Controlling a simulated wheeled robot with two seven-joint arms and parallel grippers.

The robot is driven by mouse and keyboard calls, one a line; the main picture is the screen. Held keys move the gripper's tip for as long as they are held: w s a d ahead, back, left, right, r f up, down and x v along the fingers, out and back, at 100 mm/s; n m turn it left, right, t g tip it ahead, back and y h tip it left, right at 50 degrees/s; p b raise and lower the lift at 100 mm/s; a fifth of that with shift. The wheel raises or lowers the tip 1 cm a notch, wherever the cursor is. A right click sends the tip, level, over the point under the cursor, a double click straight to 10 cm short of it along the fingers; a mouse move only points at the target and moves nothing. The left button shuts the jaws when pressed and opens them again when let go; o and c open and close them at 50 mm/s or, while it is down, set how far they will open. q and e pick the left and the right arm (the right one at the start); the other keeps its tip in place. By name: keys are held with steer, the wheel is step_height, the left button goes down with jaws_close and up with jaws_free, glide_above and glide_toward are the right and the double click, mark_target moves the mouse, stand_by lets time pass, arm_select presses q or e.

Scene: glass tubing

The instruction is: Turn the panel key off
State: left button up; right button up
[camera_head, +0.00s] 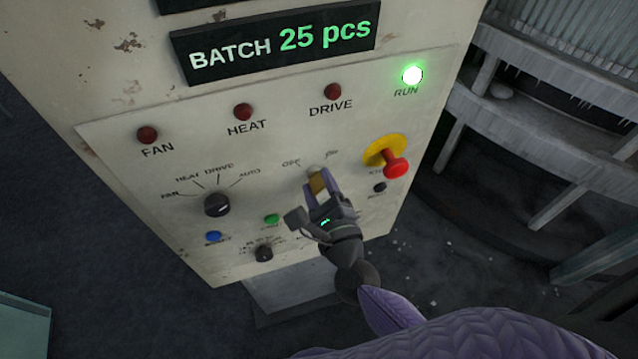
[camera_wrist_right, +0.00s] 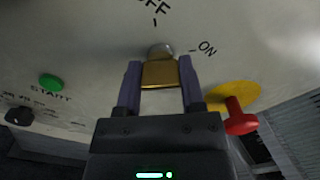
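The panel key (camera_head: 318,184) has a brass-coloured bow and sits in a silver lock on the sloping control panel, under the OFF and ON marks. It also shows in the right wrist view (camera_wrist_right: 160,74), with OFF above the lock (camera_wrist_right: 160,50) and ON to its upper right. My right gripper (camera_head: 319,182) reaches the panel from below. Its two purple fingers lie against both sides of the brass bow, with no visible gap. The gripper hides part of the key in the head view, and I cannot tell which mark the key points to. My left gripper is not in view.
A red button on a yellow collar (camera_head: 396,167) sticks out right of the key. A black selector knob (camera_head: 217,204), green START button (camera_head: 272,219) and blue button (camera_head: 213,236) are to the left. The RUN lamp (camera_head: 412,75) glows green. The display (camera_head: 280,42) reads BATCH 25 pcs.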

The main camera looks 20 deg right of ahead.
jaws_close()
steer(key=shift+n, duration=0.4)
steer(key=n+p, duration=0.1)
steer(key=n, duration=0.2)
steer(key=shift+p, duration=0.3)
steer(key=n+p, duration=0.1)
steer(key=n, duration=0.4)
steer(key=shift+p, duration=0.35)
steer(key=n+p, duration=0.1)
steer(key=n, duration=0.4)
steer(key=shift+f+n+p, duration=0.2)
steer(key=shift+n+p, duration=0.45)
steer(key=shift+n, duration=1.55)
